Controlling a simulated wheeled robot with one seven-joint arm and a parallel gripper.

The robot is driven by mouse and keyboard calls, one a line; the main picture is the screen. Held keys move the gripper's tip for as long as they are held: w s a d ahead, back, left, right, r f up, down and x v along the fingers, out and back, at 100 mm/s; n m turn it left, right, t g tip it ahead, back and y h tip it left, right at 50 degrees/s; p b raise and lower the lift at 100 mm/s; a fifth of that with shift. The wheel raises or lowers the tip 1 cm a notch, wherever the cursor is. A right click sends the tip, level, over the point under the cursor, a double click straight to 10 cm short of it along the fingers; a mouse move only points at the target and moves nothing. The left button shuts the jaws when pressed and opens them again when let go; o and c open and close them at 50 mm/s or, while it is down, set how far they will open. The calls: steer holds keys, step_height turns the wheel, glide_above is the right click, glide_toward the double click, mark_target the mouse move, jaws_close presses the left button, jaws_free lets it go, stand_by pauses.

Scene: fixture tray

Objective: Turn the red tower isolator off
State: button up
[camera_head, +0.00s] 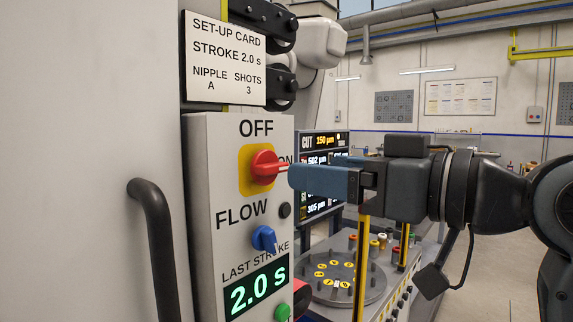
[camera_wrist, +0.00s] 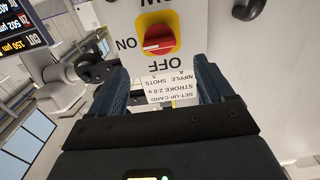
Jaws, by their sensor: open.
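The red tower isolator (camera_head: 264,168) is a red rotary knob on a yellow plate on the grey control panel (camera_head: 205,190). Its white mark points right, toward the ON label; OFF is printed above it. In the wrist view the panel is upside down, and the red knob (camera_wrist: 158,38) has its mark toward ON at the left. My gripper (camera_head: 291,178) reaches in from the right, its blue fingers just in front of the knob. In the wrist view my gripper (camera_wrist: 162,75) is open, with nothing between the fingers. Contact with the knob cannot be told.
A blue FLOW knob (camera_head: 264,238), a black button (camera_head: 285,211) and a lit "2.0 S" display (camera_head: 256,287) sit below on the panel. A set-up card (camera_head: 225,58) is above. A black handle (camera_head: 152,235) stands left. A round fixture tray (camera_head: 340,284) lies behind, right.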

mark_target(278, 166)
steer(key=shift+p+x, duration=0.75)
steer(key=shift+x, duration=2.85)
steer(key=c, duration=1)
steer(key=shift+c, duration=0.2)
